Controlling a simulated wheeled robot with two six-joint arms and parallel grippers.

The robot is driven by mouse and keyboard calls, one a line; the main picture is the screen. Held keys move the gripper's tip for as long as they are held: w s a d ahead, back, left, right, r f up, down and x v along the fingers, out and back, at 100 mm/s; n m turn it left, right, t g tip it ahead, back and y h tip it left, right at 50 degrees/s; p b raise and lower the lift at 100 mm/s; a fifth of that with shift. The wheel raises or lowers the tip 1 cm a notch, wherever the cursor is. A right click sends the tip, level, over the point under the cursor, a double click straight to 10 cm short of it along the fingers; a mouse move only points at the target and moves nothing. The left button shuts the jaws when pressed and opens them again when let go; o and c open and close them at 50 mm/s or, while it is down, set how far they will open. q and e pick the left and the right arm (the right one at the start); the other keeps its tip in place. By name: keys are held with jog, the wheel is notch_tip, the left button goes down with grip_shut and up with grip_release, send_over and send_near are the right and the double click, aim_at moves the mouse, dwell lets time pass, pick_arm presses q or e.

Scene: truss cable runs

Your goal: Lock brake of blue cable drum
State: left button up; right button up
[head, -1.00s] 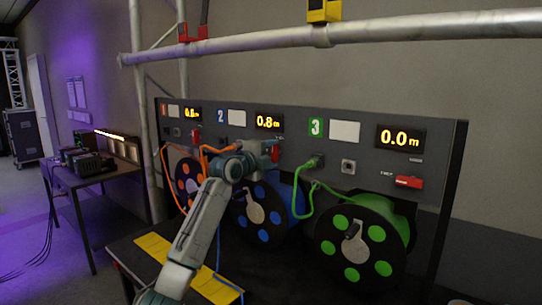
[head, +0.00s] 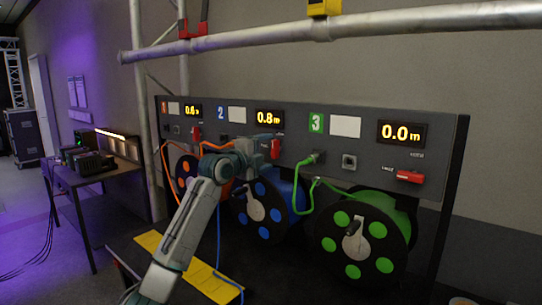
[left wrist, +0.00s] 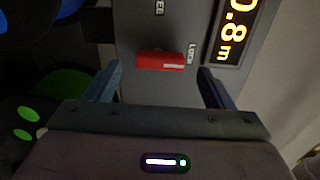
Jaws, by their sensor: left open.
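The blue cable drum (head: 268,213) is the middle of three drums below the grey panel, under number 2 and a display (head: 269,118) reading 0.8 m. Its red brake lever (head: 275,150) shows just past my left gripper (head: 264,146). In the left wrist view the red lever (left wrist: 160,61) lies along the panel's upright direction, with one end beside the LOCK label (left wrist: 191,53). My left gripper (left wrist: 159,72) is open, its fingers on either side of the lever and apart from it. My right gripper is out of view.
The orange drum (head: 187,176) stands left and the green drum (head: 360,238) right, its red lever (head: 410,177) lying sideways. An orange cable passes near my left wrist. A truss tube (head: 400,25) crosses above. Yellow plates (head: 205,278) lie on the bench.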

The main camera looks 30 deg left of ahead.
pick_arm(q)
jog(key=s+b, duration=0.2)
jog(key=s, duration=0.5)
jog(key=shift+s+a, duration=0.25)
jog(key=shift+a, duration=0.05)
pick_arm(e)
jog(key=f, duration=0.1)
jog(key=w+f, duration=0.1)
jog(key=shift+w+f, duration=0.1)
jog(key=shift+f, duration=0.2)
